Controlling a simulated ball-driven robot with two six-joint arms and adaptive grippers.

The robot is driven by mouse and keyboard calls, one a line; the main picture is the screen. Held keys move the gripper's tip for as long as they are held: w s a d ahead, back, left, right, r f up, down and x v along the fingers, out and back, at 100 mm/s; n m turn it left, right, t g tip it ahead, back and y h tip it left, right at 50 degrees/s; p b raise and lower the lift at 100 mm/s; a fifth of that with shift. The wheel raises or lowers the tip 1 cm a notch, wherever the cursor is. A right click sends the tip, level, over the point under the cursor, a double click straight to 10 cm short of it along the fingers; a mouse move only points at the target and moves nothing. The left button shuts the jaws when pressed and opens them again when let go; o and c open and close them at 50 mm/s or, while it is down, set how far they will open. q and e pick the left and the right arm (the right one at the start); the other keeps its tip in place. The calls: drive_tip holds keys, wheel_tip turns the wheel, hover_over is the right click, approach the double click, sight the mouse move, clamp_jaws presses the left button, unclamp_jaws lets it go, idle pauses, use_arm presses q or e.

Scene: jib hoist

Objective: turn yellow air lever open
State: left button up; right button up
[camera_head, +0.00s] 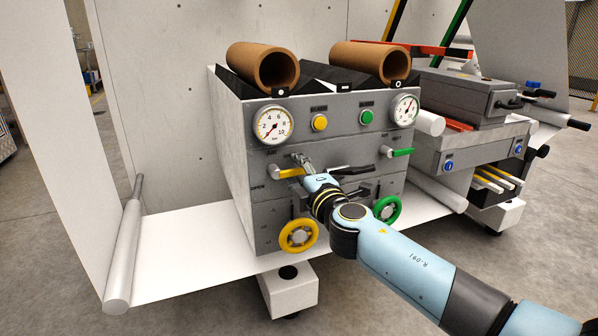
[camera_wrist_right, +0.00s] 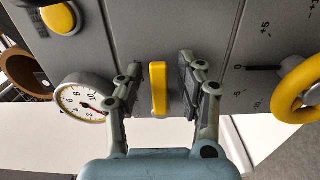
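The yellow air lever (camera_head: 288,173) sits on the front of the grey control cabinet, below the left pressure gauge. In the head view it lies roughly level, its yellow grip toward the left. In the right wrist view the yellow lever (camera_wrist_right: 158,88) stands between the two fingers of my right gripper (camera_wrist_right: 160,82), with a gap on each side. My right gripper (camera_head: 304,162) is open at the lever, and its hand hides part of the panel. My left gripper is not in view.
A yellow handwheel (camera_head: 298,236) and a green handwheel (camera_head: 387,210) are low on the panel. A green lever (camera_head: 399,153) is to the right. The left gauge (camera_head: 273,125) and yellow button (camera_head: 320,122) are above. Brown tubes (camera_head: 262,66) lie on top.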

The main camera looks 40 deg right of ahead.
clamp_jaws()
drive_tip(key=shift+f, duration=0.1)
idle(0.4)
